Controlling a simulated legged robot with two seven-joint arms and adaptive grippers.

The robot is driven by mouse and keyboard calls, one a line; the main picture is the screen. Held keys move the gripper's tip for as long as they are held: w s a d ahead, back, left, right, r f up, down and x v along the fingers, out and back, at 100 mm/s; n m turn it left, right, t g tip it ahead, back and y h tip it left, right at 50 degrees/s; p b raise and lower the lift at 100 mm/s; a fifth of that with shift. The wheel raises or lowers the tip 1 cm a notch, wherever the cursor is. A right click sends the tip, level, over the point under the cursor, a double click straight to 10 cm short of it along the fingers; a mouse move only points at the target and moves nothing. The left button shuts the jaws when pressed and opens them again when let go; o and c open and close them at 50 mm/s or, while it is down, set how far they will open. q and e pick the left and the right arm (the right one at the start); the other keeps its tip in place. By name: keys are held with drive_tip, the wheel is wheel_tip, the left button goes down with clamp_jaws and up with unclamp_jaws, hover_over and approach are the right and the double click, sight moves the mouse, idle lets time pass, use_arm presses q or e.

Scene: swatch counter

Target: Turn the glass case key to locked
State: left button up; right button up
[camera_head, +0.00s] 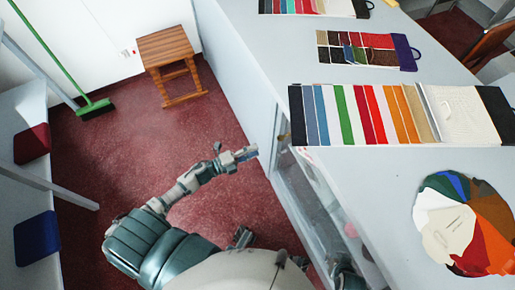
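The glass case (318,200) is the glazed front in the side of the pale counter, facing the red floor. Some small items show dimly behind the glass. I cannot make out the key or its lock. My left gripper (244,155) is at the end of the teal and grey arm, over the floor just left of the counter's side. It seems apart from the case, and its finger gap is too small to read. A dark and teal part of mine, probably my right arm, shows at the bottom edge beside the case; its fingers are not clear.
Striped swatch cards (372,115) and a round colour fan (467,225) lie on the counter (345,180). A wooden stool (167,50) and a green broom (95,107) stand by the back wall. The floor between stool and counter is clear.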

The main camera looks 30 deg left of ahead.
use_arm(q)
drive_tip(key=s+a+n, duration=0.1)
drive_tip(key=s+a, duration=0.2)
approach(280, 137)
drive_tip(key=w, duration=0.1)
drive_tip(key=x, duration=0.2)
drive_tip(key=b+x, duration=0.1)
drive_tip(key=x, duration=0.5)
drive_tip(key=shift+s+d+f, duration=0.1)
drive_tip(key=shift+d+f, duration=0.15)
drive_tip(key=shift+d, duration=0.25)
drive_tip(key=shift+w+d+b, duration=0.25)
drive_tip(key=shift+w+b, duration=0.05)
drive_tip(key=shift+w, duration=0.05)
use_arm(e)
drive_tip(key=w+a+r+t, duration=0.1)
drive_tip(key=w+t, duration=0.2)
drive_tip(key=w, duration=0.2)
drive_tip(key=shift+w+a+r+y, duration=0.15)
drive_tip(key=shift+w+a+y, duration=0.1)
drive_tip(key=shift+w+y, duration=0.15)
use_arm(q)
clamp_jaws()
